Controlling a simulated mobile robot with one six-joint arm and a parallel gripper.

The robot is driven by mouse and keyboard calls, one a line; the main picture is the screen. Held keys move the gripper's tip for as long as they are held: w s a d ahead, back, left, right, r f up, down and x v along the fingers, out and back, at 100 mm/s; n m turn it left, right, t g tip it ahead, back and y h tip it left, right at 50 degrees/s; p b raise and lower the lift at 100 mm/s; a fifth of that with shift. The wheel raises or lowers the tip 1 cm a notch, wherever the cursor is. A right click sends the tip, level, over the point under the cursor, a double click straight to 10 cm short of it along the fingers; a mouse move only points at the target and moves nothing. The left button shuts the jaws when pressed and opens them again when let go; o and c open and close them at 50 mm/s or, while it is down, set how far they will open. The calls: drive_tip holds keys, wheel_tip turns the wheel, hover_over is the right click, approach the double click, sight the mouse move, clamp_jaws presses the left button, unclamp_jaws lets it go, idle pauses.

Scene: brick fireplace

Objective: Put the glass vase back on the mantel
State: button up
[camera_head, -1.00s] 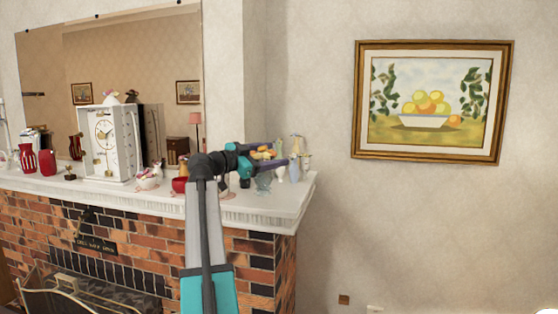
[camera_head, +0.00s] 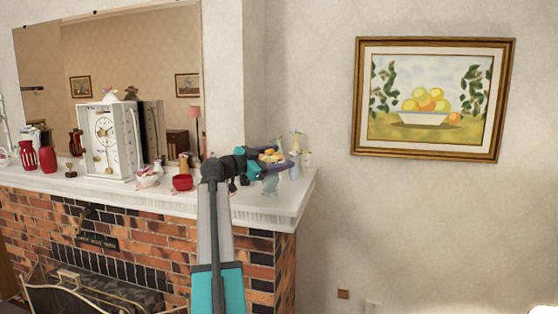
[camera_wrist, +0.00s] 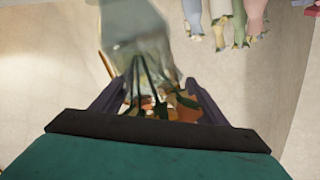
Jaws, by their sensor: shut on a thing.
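The glass vase (camera_head: 270,185) is pale blue and see-through. It stands upright in front of my gripper at the right end of the white mantel (camera_head: 262,215). My gripper (camera_head: 279,167) is shut on it. In the wrist view the vase (camera_wrist: 138,40) rises between the two dark fingers of my gripper (camera_wrist: 160,84), and orange and green shapes show through or behind it. The vase's foot appears over the mantel top in the head view. I cannot tell whether it touches the surface.
A mirror (camera_head: 130,62) backs the mantel.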

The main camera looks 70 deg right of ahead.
drive_tip(key=shift+f, duration=0.95)
drive_tip(key=o, duration=1.3)
drive_tip(key=shift+r+p, duration=0.25)
drive_tip(key=shift+p, duration=0.05)
drive_tip(key=b+v, duration=0.4)
drive_tip(key=v, duration=0.8)
drive_tip(key=shift+f, duration=0.15)
drive_tip(key=shift+s, duration=0.1)
